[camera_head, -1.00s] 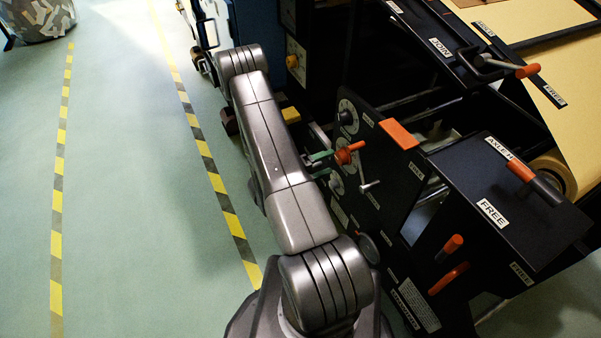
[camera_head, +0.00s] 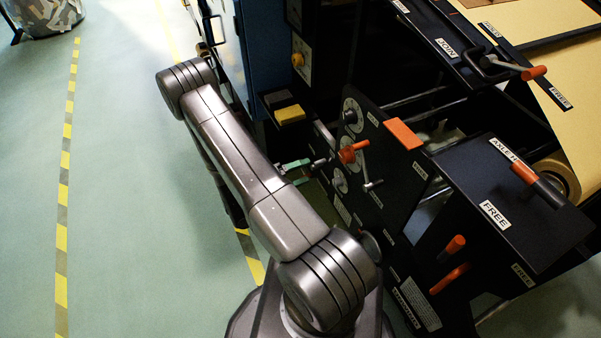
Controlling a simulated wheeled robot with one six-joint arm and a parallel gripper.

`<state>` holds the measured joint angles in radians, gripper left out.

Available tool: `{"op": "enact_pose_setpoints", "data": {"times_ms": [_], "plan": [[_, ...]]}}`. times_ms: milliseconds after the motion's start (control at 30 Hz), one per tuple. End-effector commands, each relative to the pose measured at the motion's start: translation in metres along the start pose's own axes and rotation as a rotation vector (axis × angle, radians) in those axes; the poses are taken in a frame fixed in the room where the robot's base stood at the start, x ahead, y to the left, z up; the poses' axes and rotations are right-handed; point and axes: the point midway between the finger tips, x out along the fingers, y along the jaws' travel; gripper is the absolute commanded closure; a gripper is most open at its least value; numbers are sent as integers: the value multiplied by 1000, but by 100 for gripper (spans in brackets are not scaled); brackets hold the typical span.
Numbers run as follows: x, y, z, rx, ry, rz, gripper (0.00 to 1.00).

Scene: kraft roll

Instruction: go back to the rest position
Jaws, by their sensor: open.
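My gripper (camera_head: 299,173) shows its green fingers just right of my grey arm, spread apart with nothing between them. The rest of the gripper is hidden behind my arm. The fingers point at the black machine panel (camera_head: 398,171). A red-orange handle (camera_head: 352,151) on that panel is to the right of the fingers, and a gap shows between them.
The panel also carries a silver crank (camera_head: 373,184) and round dials. A yellow block (camera_head: 290,114) and a blue cabinet (camera_head: 263,45) stand behind the gripper. Green floor with a striped tape line (camera_head: 65,180) is open on the left.

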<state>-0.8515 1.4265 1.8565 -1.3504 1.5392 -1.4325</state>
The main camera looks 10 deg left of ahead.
Motion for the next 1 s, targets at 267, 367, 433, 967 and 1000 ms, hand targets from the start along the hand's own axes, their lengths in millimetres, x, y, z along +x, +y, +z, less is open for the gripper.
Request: {"op": "enact_pose_setpoints", "data": {"times_ms": [267, 367, 433, 967, 1000], "plan": [[0, 0, 0, 0, 0, 0, 31], [1, 0, 0, 0, 0, 0, 31], [3, 0, 0, 0, 1, -1, 31], [62, 0, -1, 0, 5, 0, 31], [67, 0, -1, 0, 5, 0, 31]]}}
